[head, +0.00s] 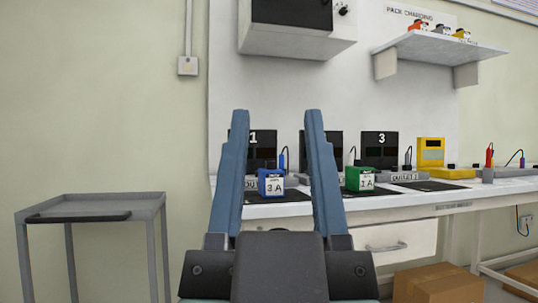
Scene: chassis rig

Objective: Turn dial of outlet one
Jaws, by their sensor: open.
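My gripper (277,112) is in the lower middle of the head view, its two blue fingers pointing up, wide apart and empty. Behind and between the fingers is a dark panel marked 1 (263,147), on the bench at the back wall. The left finger partly covers this panel and the label at its foot. A blue pack marked 3 A (271,184) stands in front of panel 1. I cannot make out the dial of outlet one; the fingers, the pack and the distance hide such detail.
The white bench (400,198) carries a panel marked 3 (380,150), a green pack marked 1 A (358,179) and a yellow device (430,152). A grey cart (100,208) stands left. A cardboard box (437,283) is under the bench. A shelf (438,48) hangs upper right.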

